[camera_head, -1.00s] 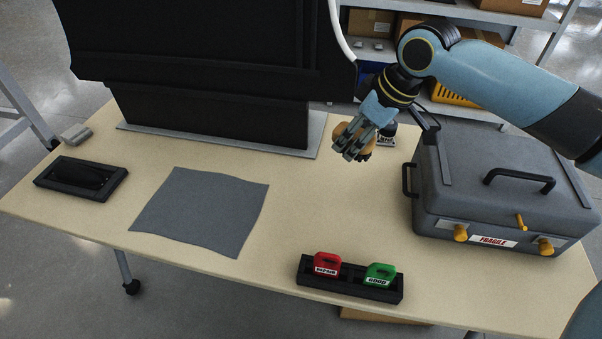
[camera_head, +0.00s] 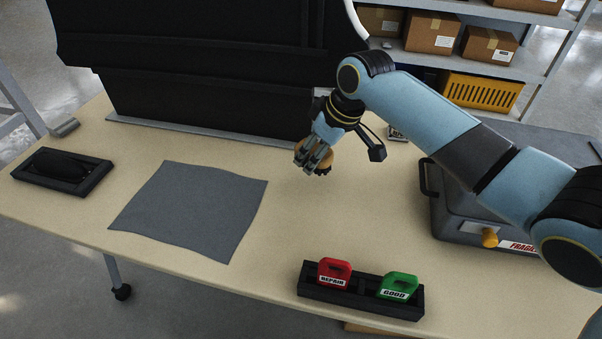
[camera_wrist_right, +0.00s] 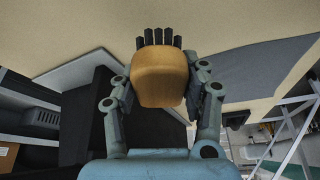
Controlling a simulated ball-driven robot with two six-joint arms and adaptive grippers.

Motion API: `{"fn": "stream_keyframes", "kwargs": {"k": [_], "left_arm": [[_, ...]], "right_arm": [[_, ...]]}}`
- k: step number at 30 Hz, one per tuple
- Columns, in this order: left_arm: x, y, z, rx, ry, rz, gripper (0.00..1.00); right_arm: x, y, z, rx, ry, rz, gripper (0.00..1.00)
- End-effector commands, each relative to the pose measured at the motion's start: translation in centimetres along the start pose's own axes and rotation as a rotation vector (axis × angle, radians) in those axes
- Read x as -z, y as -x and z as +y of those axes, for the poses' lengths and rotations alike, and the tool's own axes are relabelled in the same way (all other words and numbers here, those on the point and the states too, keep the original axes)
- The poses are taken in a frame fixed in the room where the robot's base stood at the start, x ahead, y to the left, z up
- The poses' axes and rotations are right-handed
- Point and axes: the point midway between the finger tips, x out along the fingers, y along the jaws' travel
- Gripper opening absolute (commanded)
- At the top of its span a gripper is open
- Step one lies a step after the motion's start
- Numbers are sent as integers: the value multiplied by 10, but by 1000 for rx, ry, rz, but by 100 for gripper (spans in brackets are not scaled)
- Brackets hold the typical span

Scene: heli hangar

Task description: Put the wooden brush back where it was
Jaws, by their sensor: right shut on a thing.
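The wooden brush (camera_wrist_right: 158,77) is between the fingers of my right gripper (camera_wrist_right: 160,95) in the right wrist view, its tan wooden body facing the camera and dark bristle tufts showing at its far end. In the head view my right gripper (camera_head: 314,157) is shut on the brush (camera_head: 327,158), right of the grey cloth and in front of the big black case. The brush appears held above the table (camera_head: 380,235); the exact height is hard to tell. My left gripper is not in view.
A grey cloth (camera_head: 190,210) lies mid-left. A black tray (camera_head: 93,184) holding a dark object sits far left. A black holder (camera_head: 360,299) carries red REPAIR and green GOOD tags at the front. A grey FRAGILE case (camera_head: 455,215) stands right, partly behind my arm.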

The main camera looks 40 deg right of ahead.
Motion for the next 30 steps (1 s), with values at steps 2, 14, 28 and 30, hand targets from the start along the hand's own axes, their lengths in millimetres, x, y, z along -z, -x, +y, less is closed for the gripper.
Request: {"fn": "stream_keyframes", "kwargs": {"k": [2,14,28,30], "left_arm": [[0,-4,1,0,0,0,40],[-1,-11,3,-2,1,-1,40],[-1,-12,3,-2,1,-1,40],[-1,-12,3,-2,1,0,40]], "right_arm": [[10,-15,-6,3,-2,0,14],[6,-58,-10,0,1,-2,14],[2,-67,-9,0,1,-1,46],[2,-66,-9,0,1,-1,55]]}}
